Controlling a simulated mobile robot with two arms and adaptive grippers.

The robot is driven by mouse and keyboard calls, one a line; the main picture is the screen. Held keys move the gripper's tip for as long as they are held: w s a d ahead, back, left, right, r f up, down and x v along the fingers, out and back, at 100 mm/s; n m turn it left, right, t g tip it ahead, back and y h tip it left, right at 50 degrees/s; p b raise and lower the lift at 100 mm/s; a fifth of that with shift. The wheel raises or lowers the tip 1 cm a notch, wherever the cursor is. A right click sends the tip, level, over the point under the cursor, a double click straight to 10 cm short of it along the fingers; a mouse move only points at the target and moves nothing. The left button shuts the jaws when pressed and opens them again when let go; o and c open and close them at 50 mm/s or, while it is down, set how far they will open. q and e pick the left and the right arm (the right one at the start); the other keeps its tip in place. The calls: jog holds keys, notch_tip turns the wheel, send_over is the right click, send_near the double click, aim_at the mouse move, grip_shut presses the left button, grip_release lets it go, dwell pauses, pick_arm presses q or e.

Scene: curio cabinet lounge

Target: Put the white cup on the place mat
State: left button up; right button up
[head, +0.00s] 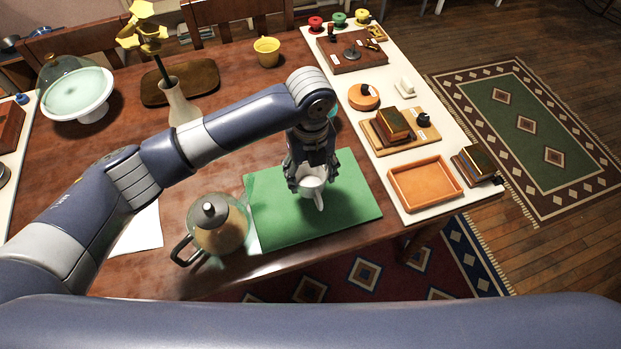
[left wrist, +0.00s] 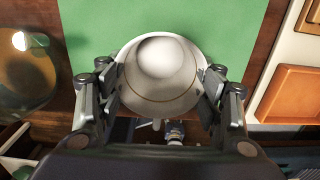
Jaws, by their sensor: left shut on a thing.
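The white cup (head: 312,188) is in my left gripper (head: 311,177), over the green place mat (head: 270,222) on the wooden table. The fingers grip it from both sides and its handle points toward the front. In the left wrist view the cup (left wrist: 160,75) sits between the two fingers of the left gripper (left wrist: 160,92), with the green mat (left wrist: 215,22) beneath and beyond it. I cannot tell whether the cup's base touches the mat. My right gripper is not in view.
A glass teapot (head: 217,228) stands just left of the mat. A white vase (head: 178,103) with yellow flowers stands behind my arm. At right, a white board (head: 425,212) holds an orange tray (head: 425,183), books and small pieces. A yellow cup (head: 267,52) stands at the back.

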aim_at(311, 183)
pick_arm(q)
notch_tip(311, 183, down, 3)
jog(key=shift+r+p, duration=0.2)
jog(key=shift+p, duration=0.15)
jog(key=shift+f, duration=0.45)
jog(key=shift+f, duration=0.15)
jog(key=o, duration=1.1)
notch_tip(311, 183, up, 12)
jog(key=shift+r+b, duration=0.2)
jog(key=shift+b, duration=0.5)
